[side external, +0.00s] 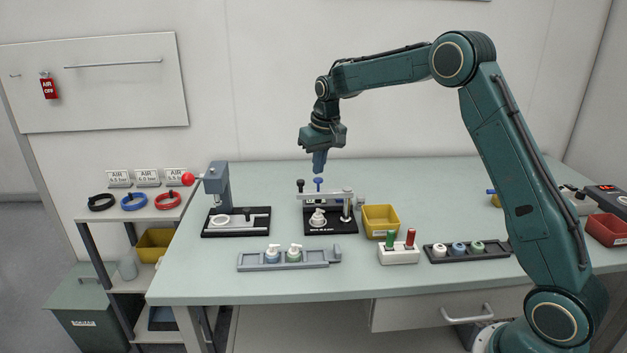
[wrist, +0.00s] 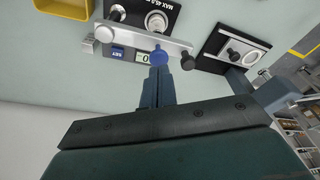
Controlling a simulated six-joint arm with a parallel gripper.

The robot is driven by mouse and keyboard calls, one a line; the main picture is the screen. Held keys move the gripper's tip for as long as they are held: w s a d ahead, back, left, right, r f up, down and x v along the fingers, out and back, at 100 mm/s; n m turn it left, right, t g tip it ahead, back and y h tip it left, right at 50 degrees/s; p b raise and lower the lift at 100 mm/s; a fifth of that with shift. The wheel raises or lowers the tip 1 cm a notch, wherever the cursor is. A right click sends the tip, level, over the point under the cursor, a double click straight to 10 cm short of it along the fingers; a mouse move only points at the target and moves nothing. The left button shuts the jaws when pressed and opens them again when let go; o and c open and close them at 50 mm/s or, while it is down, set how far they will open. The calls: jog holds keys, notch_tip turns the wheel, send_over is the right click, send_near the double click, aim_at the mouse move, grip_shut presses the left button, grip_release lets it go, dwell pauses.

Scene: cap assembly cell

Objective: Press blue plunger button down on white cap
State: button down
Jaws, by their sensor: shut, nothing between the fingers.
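The blue plunger button (side external: 318,181) stands up from the grey bar of a black-based fixture. It also shows in the wrist view (wrist: 159,57), just beyond my fingertips. The white cap (side external: 318,217) sits below the bar on the black base. My gripper (side external: 319,168) points down with its fingers closed together and empty, right above the blue button. A small gap seems to lie between the fingertips and the button in the side view. In the wrist view my gripper (wrist: 159,72) overlaps the button's near edge, so contact is hard to judge there.
A black knob (side external: 300,184) stands left of the button. A grey press (side external: 216,185) with a red-knobbed lever stands further left. A yellow bin (side external: 380,220) is close on the right. A rack with two capped bottles (side external: 290,259) lies in front.

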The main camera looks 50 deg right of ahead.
aim_at(319, 179)
jog(key=shift+f, duration=0.2)
jog(key=shift+f, duration=0.55)
jog(key=shift+f, duration=0.95)
dwell(0.4)
jog(key=shift+f, duration=0.2)
dwell(0.6)
jog(key=shift+r, duration=0.15)
jog(key=shift+w+v, duration=0.15)
jog(key=shift+v, duration=0.55)
jog(key=shift+w+v, duration=0.15)
jog(key=shift+v, duration=0.5)
